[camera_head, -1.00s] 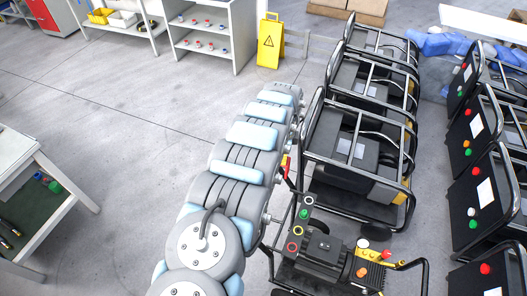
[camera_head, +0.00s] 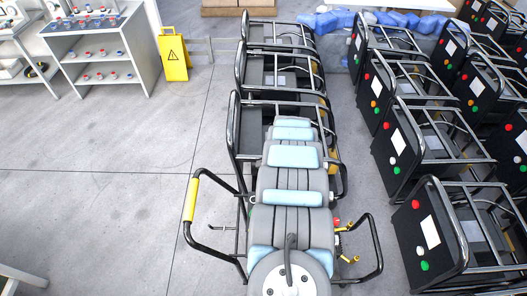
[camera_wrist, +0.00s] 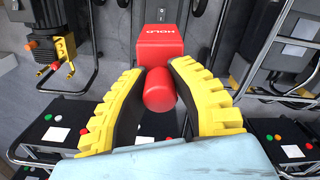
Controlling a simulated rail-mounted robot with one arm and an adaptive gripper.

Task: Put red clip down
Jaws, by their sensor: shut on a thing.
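The red clip (camera_wrist: 157,50) shows in the wrist view as a red block with upside-down white lettering and a rounded red end towards me. My gripper (camera_wrist: 159,69) has two yellow ribbed fingers closed on the clip from both sides. The clip's far side and what lies directly behind it are hard to make out. In the head view my arm covers the gripper, and the clip cannot be made out with certainty. The arm reaches over the nearest black-framed cart, whose yellow-gripped handle (camera_head: 191,200) sticks out at left.
Black tubular frames (camera_head: 284,28) stand in a row beyond my arm. Black machines with coloured buttons (camera_head: 415,226) fill the right side. A shelf (camera_head: 108,50) and a yellow warning sign (camera_head: 174,55) stand at the back left. The floor at left is clear.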

